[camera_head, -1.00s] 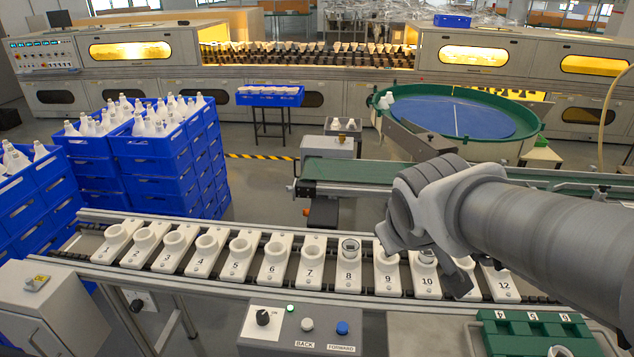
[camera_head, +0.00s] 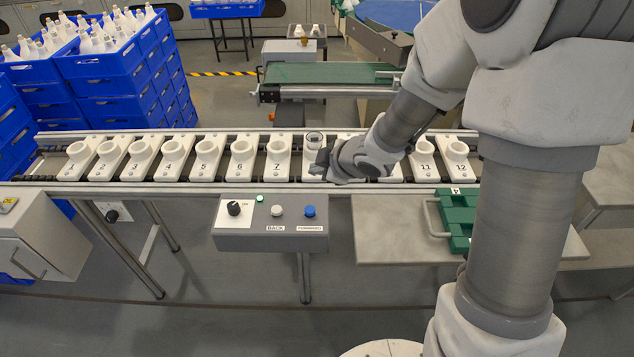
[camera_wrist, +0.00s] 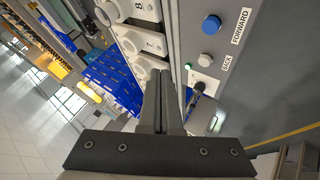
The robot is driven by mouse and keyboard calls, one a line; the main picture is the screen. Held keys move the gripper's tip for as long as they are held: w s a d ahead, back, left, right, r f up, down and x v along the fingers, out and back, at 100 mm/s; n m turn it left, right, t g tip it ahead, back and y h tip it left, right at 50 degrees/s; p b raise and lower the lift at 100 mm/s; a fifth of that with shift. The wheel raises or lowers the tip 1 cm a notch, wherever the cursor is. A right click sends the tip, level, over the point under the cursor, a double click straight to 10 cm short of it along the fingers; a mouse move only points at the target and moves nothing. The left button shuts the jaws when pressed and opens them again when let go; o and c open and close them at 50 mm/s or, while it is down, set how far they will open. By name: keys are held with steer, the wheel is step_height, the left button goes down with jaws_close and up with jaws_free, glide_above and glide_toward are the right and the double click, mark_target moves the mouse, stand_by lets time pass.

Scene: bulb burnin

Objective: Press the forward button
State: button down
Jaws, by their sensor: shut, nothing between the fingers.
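The forward button is a blue round button (camera_head: 309,211) above the FORWARD label on the grey control box (camera_head: 270,242). It also shows in the wrist view (camera_wrist: 211,25), at the upper right. The white BACK button (camera_head: 277,211) is just left of it in the head view. My gripper (camera_head: 318,169) is over the front edge of the conveyor, near holder 8, behind the blue button and apart from it. In the wrist view its fingers (camera_wrist: 163,75) are together with nothing between them. No fingertip touches a button.
A black knob (camera_head: 234,208) and a green light (camera_head: 260,198) sit left on the box. Numbered white holders (camera_head: 240,170) line the conveyor. A green case (camera_head: 458,222) lies on the metal table (camera_head: 390,240) to the right. Blue crates (camera_head: 110,100) stand back left.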

mark_target(314, 211)
steer(key=shift+s+a+f+n+y, duration=0.15)
steer(key=shift+s+a+f+y, duration=0.05)
steer(key=shift+f, duration=0.2)
steer(key=shift+s+a+f+n+y, duration=0.15)
steer(key=shift+a+f+y, duration=0.05)
steer(key=shift+f, duration=0.2)
steer(key=shift+f, duration=0.1)
step_height(314, 211, down, 9)
steer(key=b, duration=0.8)
steer(key=shift+r, duration=0.2)
steer(key=shift+b, duration=0.3)
stand_by(1.0)
steer(key=shift+f+b, duration=0.3)
steer(key=shift+f, duration=0.1)
